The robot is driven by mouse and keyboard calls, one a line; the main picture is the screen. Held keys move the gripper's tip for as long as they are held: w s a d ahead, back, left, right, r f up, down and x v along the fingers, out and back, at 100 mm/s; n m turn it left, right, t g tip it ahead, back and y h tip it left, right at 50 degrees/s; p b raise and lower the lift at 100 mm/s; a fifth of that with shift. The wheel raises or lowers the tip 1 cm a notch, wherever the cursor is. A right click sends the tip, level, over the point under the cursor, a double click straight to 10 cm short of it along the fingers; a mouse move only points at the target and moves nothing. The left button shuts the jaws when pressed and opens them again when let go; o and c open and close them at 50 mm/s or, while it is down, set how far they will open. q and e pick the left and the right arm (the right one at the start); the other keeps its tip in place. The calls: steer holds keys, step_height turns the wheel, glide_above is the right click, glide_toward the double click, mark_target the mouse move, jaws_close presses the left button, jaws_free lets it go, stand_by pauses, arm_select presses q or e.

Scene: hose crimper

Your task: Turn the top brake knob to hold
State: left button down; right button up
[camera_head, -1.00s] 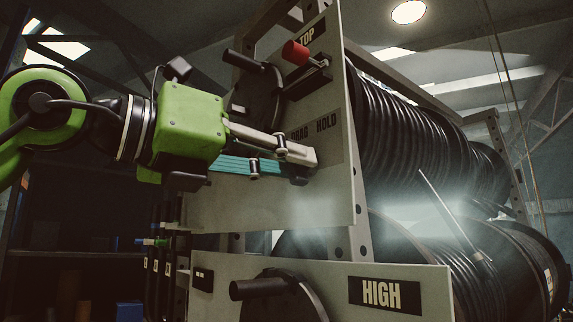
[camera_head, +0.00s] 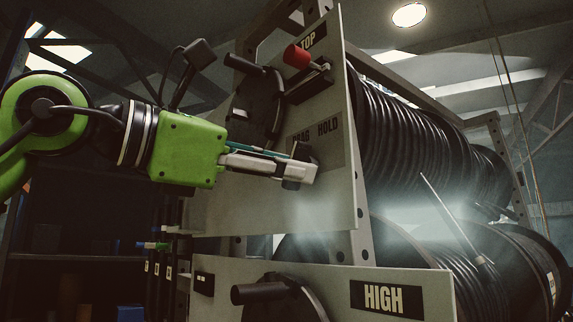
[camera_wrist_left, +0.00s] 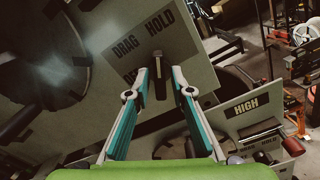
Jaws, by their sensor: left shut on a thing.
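The panel labelled TOP (camera_head: 275,205) carries a DRAG/HOLD label (camera_head: 317,132). In the left wrist view, the small dark brake knob (camera_wrist_left: 157,62) stands out of this panel below the DRAG and HOLD words (camera_wrist_left: 143,33). My left gripper (camera_head: 304,166) reaches in from the left, its fingertips at the panel just below the label. My right gripper is out of view.
Above is a dark crank disc (camera_head: 258,108) with a black handle, and a red-knobbed lever (camera_head: 296,56). The HIGH panel (camera_head: 385,295) with its own crank (camera_head: 275,293) stands below. Black hose reels (camera_head: 420,135) fill the right.

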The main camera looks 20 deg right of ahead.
arm_select(q)
steer(key=shift+r+m, duration=0.15)
steer(key=shift+m, duration=0.15)
steer(key=c, duration=2.1)
jaws_free()
steer(key=v, duration=1.2)
